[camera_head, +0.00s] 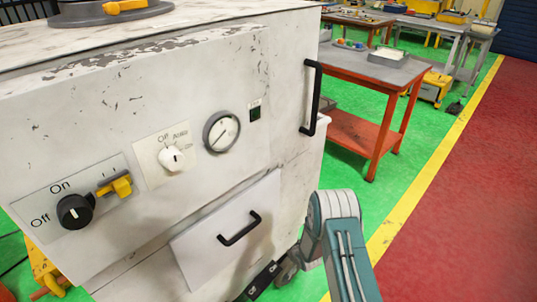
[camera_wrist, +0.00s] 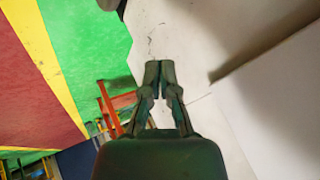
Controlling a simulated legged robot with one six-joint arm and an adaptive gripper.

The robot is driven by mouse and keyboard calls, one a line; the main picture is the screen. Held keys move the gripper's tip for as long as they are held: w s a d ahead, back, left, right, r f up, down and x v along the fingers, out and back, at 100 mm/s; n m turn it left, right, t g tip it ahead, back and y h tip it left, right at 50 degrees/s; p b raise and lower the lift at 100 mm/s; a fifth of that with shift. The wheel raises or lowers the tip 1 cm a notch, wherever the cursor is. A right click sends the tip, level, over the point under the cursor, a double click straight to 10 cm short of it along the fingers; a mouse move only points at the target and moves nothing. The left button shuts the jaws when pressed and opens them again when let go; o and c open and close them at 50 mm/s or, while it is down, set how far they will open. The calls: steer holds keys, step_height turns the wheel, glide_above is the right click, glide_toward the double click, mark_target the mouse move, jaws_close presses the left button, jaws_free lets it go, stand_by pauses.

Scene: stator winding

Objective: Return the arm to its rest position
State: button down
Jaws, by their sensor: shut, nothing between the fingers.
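My gripper (camera_wrist: 160,72) shows in the wrist view with its two dark fingers together and nothing between them. It is in front of a pale surface of the white machine (camera_wrist: 185,30). In the head view my teal arm is at the bottom, just right of the machine (camera_head: 110,110). The gripper cannot be clearly made out there. Whether the fingers touch the machine cannot be told.
The machine's front has a black knob (camera_head: 75,211), a yellow switch (camera_head: 117,187), a white knob (camera_head: 171,158), a gauge (camera_head: 221,131) and a drawer handle (camera_head: 239,228). An orange workbench (camera_head: 377,70) stands behind. The red floor (camera_head: 475,200) on the right is clear.

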steer(key=d+r+n+h, duration=0.1)
steer(key=d+r, duration=0.1)
steer(key=r, duration=1.2)
steer(key=d+r+h, duration=0.1)
steer(key=d+r, duration=0.1)
steer(key=r, duration=1.3)
steer(key=s+d+r+n+h, duration=0.1)
steer(key=s+r, duration=0.4)
steer(key=r, duration=0.3)
steer(key=s+d+r, duration=0.1)
steer(key=s+r, duration=0.5)
steer(key=r, duration=0.1)
steer(key=s+r+n+g, duration=0.1)
steer(key=s+r, duration=0.3)
steer(key=s, duration=0.8)
steer(key=s+r+n, duration=0.1)
steer(key=s+r, duration=0.3)
steer(key=s, duration=0.7)
steer(key=shift+s+d+r+g, duration=0.2)
steer(key=shift+s+g, duration=0.15)
steer(key=shift+g, duration=0.05)
